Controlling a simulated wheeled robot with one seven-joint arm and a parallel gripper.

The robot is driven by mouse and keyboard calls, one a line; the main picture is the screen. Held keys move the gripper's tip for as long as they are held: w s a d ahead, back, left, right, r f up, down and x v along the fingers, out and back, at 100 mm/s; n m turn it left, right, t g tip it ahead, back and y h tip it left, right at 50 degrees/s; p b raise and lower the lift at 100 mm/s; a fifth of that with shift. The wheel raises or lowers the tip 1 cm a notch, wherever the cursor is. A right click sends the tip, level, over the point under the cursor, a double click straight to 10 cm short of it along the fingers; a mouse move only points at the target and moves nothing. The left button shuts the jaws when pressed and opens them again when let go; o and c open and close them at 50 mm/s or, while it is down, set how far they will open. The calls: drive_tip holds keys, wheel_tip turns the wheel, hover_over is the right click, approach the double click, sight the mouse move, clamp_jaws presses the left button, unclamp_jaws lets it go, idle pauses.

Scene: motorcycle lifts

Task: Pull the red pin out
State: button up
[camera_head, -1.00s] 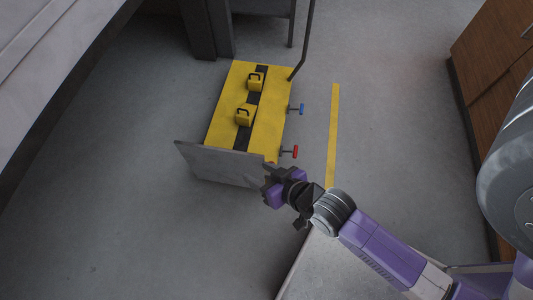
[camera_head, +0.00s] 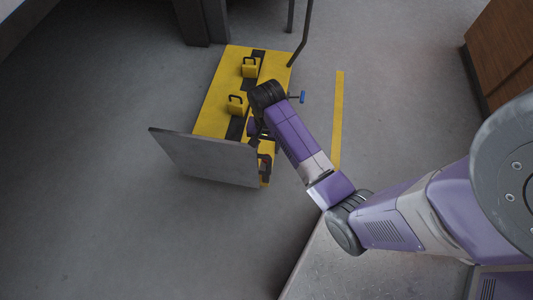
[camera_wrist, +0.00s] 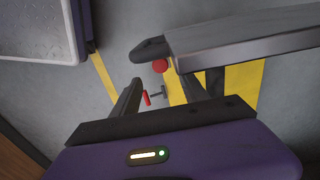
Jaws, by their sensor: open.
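The red pin (camera_wrist: 148,98) has a T-shaped handle on a thin stem. In the head view, my gripper (camera_head: 262,148) is by the lift's near right corner, partly hidden by my arm. The yellow lift (camera_head: 211,118) lies low on the floor.
A tilted grey plate (camera_head: 205,160) at the lift's near end stands close to my gripper. A red round part (camera_wrist: 160,66) shows beside it. A blue pin (camera_head: 303,97) sticks out farther along the lift's side. Open floor (camera_head: 320,75) lies to the right.

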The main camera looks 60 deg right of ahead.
sight(267, 156)
wheel_tip(267, 156, down, 7)
drive_tip(key=b, duration=0.3)
drive_tip(key=shift+f, duration=0.1)
clamp_jaws()
idle(1.4)
